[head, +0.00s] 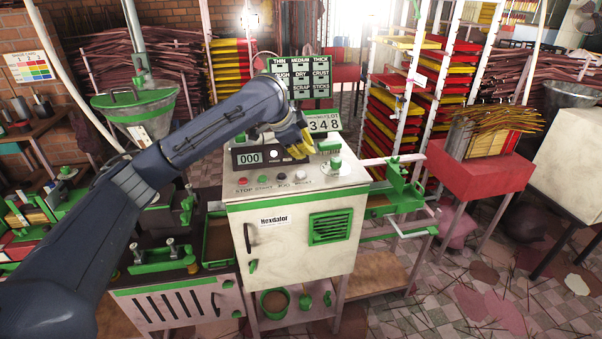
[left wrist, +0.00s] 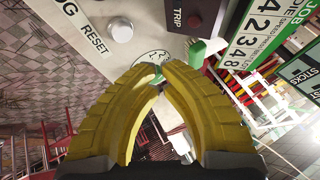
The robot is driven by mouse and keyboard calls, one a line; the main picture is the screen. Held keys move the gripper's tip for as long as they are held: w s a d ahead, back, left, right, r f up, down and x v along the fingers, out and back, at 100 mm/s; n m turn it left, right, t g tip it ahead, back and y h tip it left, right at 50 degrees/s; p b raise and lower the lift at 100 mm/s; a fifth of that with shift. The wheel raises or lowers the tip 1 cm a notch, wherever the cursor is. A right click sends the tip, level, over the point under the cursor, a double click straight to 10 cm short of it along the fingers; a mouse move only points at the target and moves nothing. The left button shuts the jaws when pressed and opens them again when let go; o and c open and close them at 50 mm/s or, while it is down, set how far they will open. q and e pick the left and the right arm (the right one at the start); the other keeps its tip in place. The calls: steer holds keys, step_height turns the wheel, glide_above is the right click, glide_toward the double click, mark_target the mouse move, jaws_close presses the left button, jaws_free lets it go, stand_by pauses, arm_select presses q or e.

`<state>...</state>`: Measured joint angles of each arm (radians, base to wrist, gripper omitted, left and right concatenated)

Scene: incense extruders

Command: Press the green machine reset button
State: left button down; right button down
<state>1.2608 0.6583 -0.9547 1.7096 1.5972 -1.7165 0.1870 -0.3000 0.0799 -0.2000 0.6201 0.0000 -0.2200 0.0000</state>
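The pale machine cabinet (head: 290,240) has a row of buttons on its top, with labels that seem to read STOP, START, JOG and RESET. A white button (head: 301,175) is at the right end; in the left wrist view the white button (left wrist: 122,30) is beside the word RESET. A green knob-like part (head: 335,162) stands further right on a pale round base; a green part also shows beyond the fingertips in the left wrist view (left wrist: 196,50). My left gripper (head: 302,150), with yellow fingers, is above the panel, tips together and empty (left wrist: 160,74). My right gripper is out of view.
A dark counter box (head: 250,157) reading 000 stands behind the buttons, partly hidden by my left arm. A red stand (head: 480,170) holding sticks is to the right.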

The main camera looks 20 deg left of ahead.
arm_select(q)
steer(key=shift+r, duration=0.75)
